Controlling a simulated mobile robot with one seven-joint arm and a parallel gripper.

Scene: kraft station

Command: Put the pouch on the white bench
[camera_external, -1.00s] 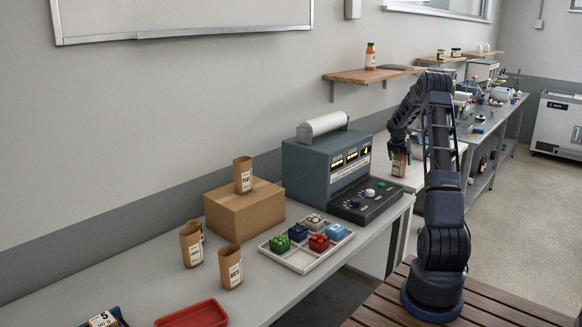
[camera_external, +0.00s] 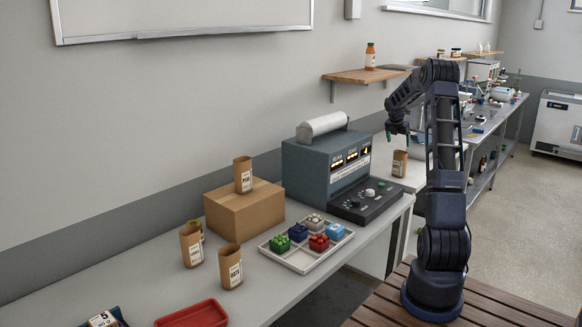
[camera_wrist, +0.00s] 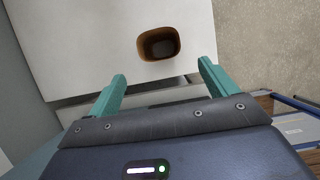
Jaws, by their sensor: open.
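A brown kraft pouch (camera_external: 399,163) with a pale label stands upright on the white bench (camera_external: 414,178), just right of the grey machine. In the wrist view the pouch (camera_wrist: 159,44) shows from above, its open dark mouth facing up, on the white bench top (camera_wrist: 90,40) near its edge. My gripper (camera_external: 397,137) is above the pouch and apart from it. In the wrist view its two teal fingers (camera_wrist: 160,84) are spread wide with nothing between them.
The grey machine (camera_external: 325,165) stands close to the left of the pouch. More pouches (camera_external: 230,266) stand on the nearer bench and on a cardboard box (camera_external: 243,213).

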